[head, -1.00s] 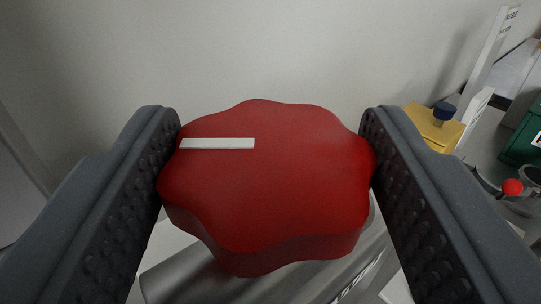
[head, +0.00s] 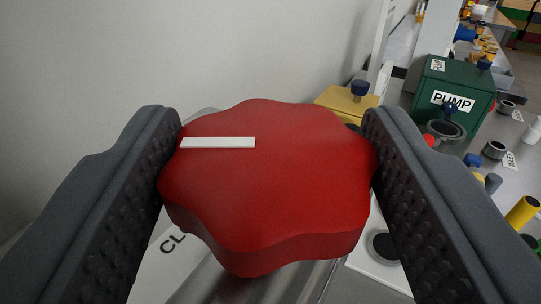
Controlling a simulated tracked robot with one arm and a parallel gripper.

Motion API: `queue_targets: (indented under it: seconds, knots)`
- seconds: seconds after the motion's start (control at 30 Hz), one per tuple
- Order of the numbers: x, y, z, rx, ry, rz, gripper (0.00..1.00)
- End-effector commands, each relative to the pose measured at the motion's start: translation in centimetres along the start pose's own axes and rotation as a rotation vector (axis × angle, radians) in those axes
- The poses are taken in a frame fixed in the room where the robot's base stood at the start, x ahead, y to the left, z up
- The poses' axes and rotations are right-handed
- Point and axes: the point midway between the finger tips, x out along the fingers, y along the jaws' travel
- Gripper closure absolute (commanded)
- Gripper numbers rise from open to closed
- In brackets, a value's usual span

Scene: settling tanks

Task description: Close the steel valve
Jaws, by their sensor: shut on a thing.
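A red lobed knob (head: 270,190) with a white bar mark on its top left fills the middle of the view. My gripper (head: 270,160) is shut on it, with one dark ribbed finger against its left side and one against its right. The knob sits above a grey steel pipe-like body (head: 225,285), mostly hidden beneath it. A white plate (head: 155,272) with the letters "CL" shows at lower left; the rest of its word is covered.
A pale wall (head: 200,50) stands behind the knob. A yellow box (head: 340,98) with a blue knob is just beyond the right finger. A green box marked PUMP (head: 425,85) and several pipes and fittings stand at the right.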

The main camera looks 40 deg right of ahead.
Motion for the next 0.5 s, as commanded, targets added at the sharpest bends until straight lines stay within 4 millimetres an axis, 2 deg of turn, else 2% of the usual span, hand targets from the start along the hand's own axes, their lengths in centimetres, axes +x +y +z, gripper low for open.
queue_targets:
  seconds: [0.5]
  knots:
    - [-0.10, -0.21, -0.41, 0.003, 0.005, 0.030, 0.68]
